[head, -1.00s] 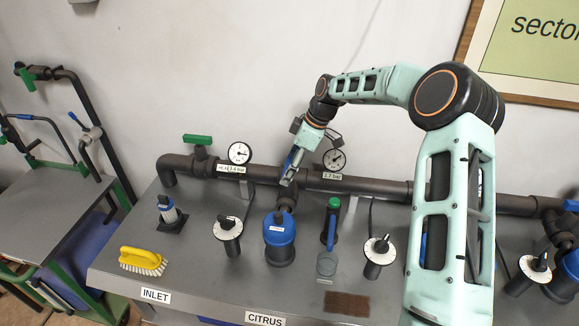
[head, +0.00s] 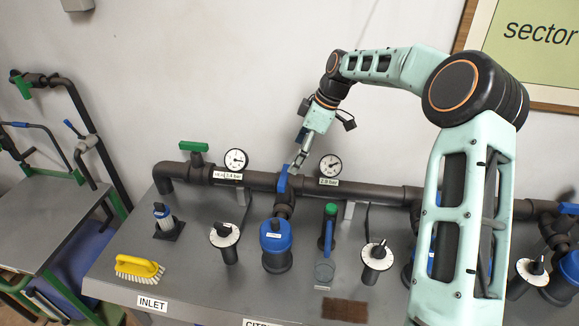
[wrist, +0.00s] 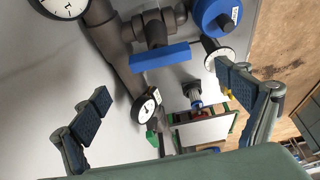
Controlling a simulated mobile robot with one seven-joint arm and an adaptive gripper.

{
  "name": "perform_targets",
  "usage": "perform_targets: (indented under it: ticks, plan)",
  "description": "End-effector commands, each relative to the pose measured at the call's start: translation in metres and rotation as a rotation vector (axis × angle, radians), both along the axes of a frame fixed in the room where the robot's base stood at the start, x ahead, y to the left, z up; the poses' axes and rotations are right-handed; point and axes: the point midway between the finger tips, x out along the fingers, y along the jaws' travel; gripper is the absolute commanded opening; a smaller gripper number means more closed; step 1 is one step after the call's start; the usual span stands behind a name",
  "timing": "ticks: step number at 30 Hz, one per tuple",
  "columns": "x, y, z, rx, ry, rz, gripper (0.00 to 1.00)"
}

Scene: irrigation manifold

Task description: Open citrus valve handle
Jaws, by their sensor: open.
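The citrus valve handle (head: 282,180) is a blue bar on the short branch between the main pipe and a blue-capped unit. In the wrist view, the blue handle (wrist: 160,57) shows clearly and runs roughly along that branch. My gripper (head: 297,164) is just above and right of the handle in the head view. In the wrist view, the fingers of my gripper (wrist: 165,105) are spread wide and nothing is between the pads. The handle appears beyond the fingertips, apart from them. The CITRUS label (head: 265,323) is partly cut off at the bottom edge.
Two gauges (head: 236,160) (head: 330,165) stand by the main pipe (head: 385,192). A green handle (head: 194,147) is at left. The blue-capped unit (head: 276,236), dial posts (head: 224,236) (head: 377,254) and a yellow brush (head: 138,266) stand on the grey bench.

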Motion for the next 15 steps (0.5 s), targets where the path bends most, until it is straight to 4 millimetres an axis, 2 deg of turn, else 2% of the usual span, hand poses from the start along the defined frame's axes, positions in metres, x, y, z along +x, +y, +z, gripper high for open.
perform_targets:
  ticks: [3,6,15]
  plan:
    - [0.000,-0.008,0.020,0.000,-0.003,-0.001,0.93]
    - [-0.002,-0.012,0.030,0.000,-0.003,0.001,0.93]
    - [-0.003,-0.015,0.037,0.001,0.000,0.001,0.93]
